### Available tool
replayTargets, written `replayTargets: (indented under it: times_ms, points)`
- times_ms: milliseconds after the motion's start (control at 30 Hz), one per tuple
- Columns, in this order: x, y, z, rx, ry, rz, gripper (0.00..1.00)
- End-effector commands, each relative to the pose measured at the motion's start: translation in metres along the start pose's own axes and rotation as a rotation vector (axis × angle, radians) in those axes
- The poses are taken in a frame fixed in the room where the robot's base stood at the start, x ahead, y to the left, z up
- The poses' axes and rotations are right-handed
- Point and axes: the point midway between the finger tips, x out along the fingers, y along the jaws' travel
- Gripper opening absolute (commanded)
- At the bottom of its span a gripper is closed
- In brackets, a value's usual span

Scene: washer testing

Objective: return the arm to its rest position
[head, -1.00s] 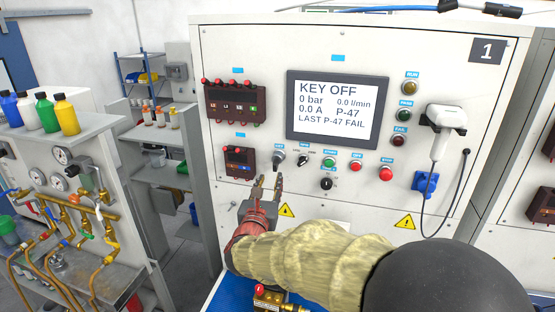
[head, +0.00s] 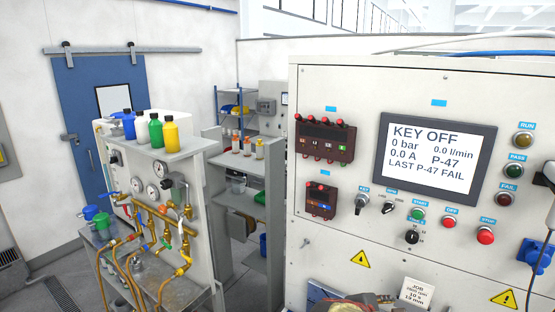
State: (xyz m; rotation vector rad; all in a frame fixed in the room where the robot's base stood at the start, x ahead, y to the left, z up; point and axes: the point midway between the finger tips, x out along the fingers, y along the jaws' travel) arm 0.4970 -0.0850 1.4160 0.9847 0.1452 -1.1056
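My gripper's fingers are not in view in the head view. Only a small reddish and tan piece, which looks like part of my arm, shows at the bottom edge, in front of the lower part of the grey test cabinet (head: 330,85). The cabinet's screen (head: 436,157) reads KEY OFF, 0 bar, 0.0 l/min, 0.0 A, P-47 and LAST P-47 FAIL. The key switch (head: 362,200) sits below and left of the screen, with nothing of mine near it.
To the left is a bench with brass pipes (head: 160,225), gauges and coloured bottles (head: 155,133). A grey shelf (head: 240,205) stands between them. A blue door (head: 105,120) is behind.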

Motion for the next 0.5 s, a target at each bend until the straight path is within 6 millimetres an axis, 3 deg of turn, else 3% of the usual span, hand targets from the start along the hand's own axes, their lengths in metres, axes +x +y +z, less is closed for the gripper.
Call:
replayTargets:
  times_ms: [33, 200, 500]
  points:
    - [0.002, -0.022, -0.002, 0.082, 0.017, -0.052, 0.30]
    - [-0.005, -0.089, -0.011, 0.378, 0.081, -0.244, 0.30]
    - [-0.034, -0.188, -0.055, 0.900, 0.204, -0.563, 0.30]
